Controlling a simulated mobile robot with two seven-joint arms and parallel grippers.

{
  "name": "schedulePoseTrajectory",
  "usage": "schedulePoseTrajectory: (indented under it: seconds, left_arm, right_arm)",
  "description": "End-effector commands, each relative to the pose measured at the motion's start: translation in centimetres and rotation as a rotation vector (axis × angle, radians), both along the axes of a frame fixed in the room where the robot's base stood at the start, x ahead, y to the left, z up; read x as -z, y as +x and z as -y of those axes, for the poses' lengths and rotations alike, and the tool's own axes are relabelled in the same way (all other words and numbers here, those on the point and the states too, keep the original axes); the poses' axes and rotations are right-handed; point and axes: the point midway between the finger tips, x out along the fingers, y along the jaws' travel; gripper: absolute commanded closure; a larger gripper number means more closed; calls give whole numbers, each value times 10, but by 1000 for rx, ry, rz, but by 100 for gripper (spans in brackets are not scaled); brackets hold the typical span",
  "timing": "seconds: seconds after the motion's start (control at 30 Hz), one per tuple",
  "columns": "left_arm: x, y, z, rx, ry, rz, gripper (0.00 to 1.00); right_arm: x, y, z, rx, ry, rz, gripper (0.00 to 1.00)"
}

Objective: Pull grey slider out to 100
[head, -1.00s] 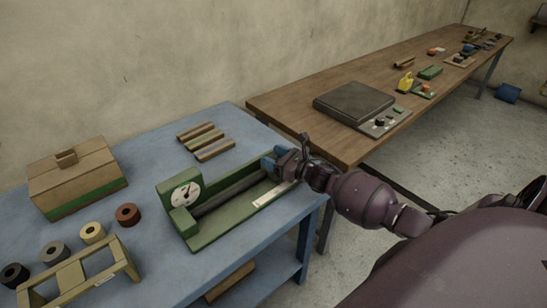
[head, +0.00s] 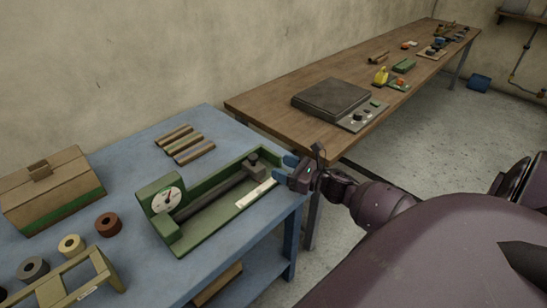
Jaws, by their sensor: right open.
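The green gauge fixture (head: 205,222) lies on the blue table, with a round white dial (head: 166,200) at its left end. The grey slider (head: 254,166), with a dark knob on top, sits near the fixture's right end. A grey rod (head: 212,195) runs from it towards the dial end. A pale scale strip (head: 256,193) lies along the front rail; its marks are too small to read. My right gripper (head: 287,167), with blue fingertips, is open and empty just right of the slider, apart from it. My left gripper is out of view.
A wooden box with a green band (head: 52,195), several coloured rolls and a wooden frame (head: 70,280) stand on the left. Striped bars (head: 185,142) lie behind the fixture. A brown table (head: 270,110) bearing a dark plate device (head: 332,98) stands at the right.

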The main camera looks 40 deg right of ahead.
Motion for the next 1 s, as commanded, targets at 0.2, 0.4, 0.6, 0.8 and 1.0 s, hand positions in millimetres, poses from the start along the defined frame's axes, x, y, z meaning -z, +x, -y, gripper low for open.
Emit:
schedulePoseTrajectory:
  seconds: [0.2,0.4,0.6,0.8,1.0]
  left_arm:
    - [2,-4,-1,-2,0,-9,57]
    - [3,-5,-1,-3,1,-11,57]
    - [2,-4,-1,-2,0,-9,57]
    - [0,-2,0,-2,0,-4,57]
    - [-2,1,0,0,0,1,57]
  right_arm:
    - [0,-6,2,1,-1,0,39]
    - [0,-6,2,0,-1,0,40]
    - [2,-1,-16,4,53,15,40]
    - [12,10,-79,19,154,49,40]
    - [24,24,-133,118,148,18,40]
